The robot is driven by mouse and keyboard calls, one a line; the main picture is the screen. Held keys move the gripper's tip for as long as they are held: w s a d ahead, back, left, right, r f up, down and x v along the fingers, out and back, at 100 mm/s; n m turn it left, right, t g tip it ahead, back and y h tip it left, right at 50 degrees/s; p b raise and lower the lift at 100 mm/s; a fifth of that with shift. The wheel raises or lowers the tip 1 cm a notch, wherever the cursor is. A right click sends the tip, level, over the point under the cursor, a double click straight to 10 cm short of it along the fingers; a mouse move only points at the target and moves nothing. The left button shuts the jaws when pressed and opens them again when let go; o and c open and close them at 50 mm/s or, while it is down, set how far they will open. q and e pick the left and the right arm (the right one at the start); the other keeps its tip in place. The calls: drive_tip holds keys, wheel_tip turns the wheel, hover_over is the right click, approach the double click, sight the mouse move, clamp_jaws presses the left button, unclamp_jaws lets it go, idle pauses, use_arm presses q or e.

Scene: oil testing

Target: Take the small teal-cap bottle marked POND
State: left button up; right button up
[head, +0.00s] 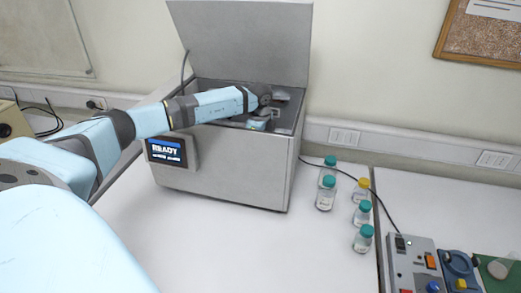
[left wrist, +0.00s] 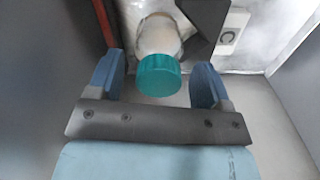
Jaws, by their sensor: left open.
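A teal-cap bottle (left wrist: 159,75) with a clear body is inside the machine, between the two fingers of my left gripper (left wrist: 158,68). The fingers are open, with a gap on each side of the cap. No writing on this bottle is readable, so I cannot tell whether it is marked POND. In the head view my left arm reaches over the machine's front wall into its open chamber, and that bottle is hidden there. My right gripper is not in view.
The grey machine (head: 225,170) has its lid (head: 245,40) raised and a lit READY screen (head: 167,151). Several teal-cap bottles (head: 325,193) and a yellow-cap bottle (head: 361,190) stand on the table to its right. A control box (head: 412,262) sits at the lower right. Chamber walls lie close around my gripper.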

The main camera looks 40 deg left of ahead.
use_arm(q)
drive_tip(key=shift+f, duration=0.15)
drive_tip(key=c, duration=1.1)
drive_tip(key=shift+c, duration=0.2)
